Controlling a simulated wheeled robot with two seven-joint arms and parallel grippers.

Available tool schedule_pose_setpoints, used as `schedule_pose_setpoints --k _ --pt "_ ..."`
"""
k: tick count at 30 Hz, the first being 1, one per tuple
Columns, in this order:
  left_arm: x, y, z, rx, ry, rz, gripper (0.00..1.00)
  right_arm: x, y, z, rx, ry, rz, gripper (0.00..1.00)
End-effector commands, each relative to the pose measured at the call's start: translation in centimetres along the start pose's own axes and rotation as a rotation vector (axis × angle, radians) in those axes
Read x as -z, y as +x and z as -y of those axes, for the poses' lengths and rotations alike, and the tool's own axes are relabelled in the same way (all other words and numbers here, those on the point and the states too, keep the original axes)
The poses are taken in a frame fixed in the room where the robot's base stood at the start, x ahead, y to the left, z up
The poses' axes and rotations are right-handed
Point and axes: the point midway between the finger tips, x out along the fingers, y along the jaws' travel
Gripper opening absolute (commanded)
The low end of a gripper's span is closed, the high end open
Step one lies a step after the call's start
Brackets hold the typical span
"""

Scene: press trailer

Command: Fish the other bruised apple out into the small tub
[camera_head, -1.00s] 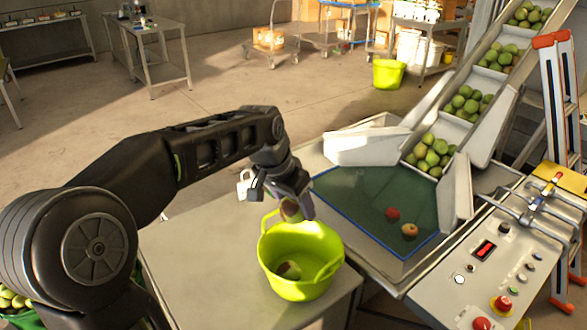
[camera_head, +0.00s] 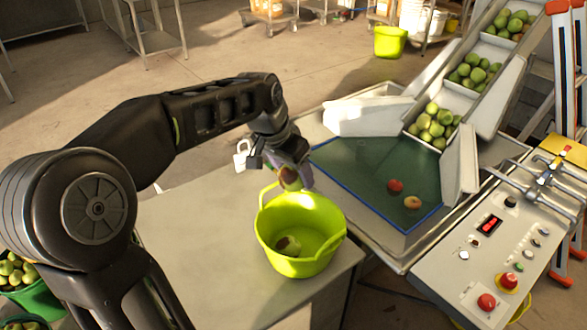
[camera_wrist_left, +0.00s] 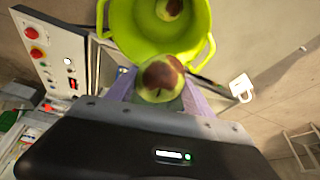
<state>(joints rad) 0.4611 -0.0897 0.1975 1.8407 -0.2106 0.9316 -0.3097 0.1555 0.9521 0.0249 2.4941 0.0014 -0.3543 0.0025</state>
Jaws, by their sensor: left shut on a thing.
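My left gripper (camera_head: 291,178) is shut on a bruised apple (camera_wrist_left: 160,78), green with a brown patch. It holds the apple just above the far rim of the small yellow-green tub (camera_head: 318,258). Another apple with a brown patch (camera_head: 289,246) lies inside the tub at its left; it also shows in the left wrist view (camera_wrist_left: 169,9). The tub stands on a grey table. A red apple (camera_head: 395,185) and a paler red-yellow apple (camera_head: 412,202) lie on the green bed of the press feed. My right gripper is not in view.
A chute of green apples (camera_head: 433,125) rises at the back right. A control panel (camera_head: 490,255) with red buttons stands at the right. A white padlock-like tag (camera_head: 242,154) shows beside the left gripper. The table left of the tub is clear.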

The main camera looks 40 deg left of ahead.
Motion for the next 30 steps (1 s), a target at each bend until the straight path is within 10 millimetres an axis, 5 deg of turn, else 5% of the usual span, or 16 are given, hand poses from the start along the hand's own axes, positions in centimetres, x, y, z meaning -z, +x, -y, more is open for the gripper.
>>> schedule_pose_setpoints --k 7,19,20,30 --pt "-1.1 2.7 0.0 0.001 0.0 -0.001 0.14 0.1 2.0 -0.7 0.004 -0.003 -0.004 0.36" --pt "-1.2 3.0 0.0 0.0 0.0 -0.001 0.14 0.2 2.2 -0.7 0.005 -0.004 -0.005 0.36" --pt "-1.2 3.0 0.0 0.0 0.0 -0.001 0.62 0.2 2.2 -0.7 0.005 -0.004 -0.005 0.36" --pt "-1.2 3.0 0.0 0.0 0.0 -0.001 0.86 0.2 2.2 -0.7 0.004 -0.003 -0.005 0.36"
